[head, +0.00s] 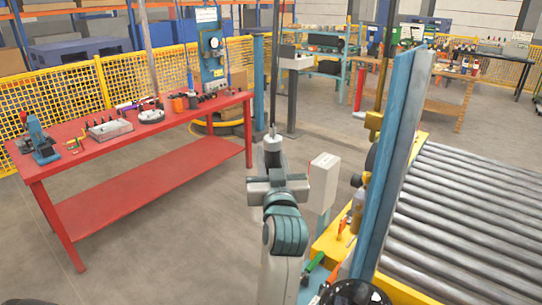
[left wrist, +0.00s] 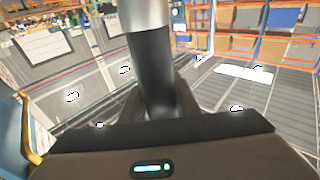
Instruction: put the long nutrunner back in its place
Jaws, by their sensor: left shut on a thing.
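My left gripper (head: 271,170) is in the middle of the head view, above the floor between the red table and the roller conveyor. It is shut on an upright tool with a pale metal collar (head: 272,143) and a thin tip, which I take to be the long nutrunner. In the left wrist view its dark round body (left wrist: 153,78) stands between the fingers, under a silver collar (left wrist: 146,14). The tool's lower part is hidden by the gripper. I cannot tell which spot is its place. My right gripper is not in view.
The red table (head: 140,137) at left holds small tools and parts. A blue upright post (head: 388,150) and the roller conveyor (head: 470,215) stand at right. A pale box on a stand (head: 323,180) is close right of the gripper. Open floor lies left of my arm.

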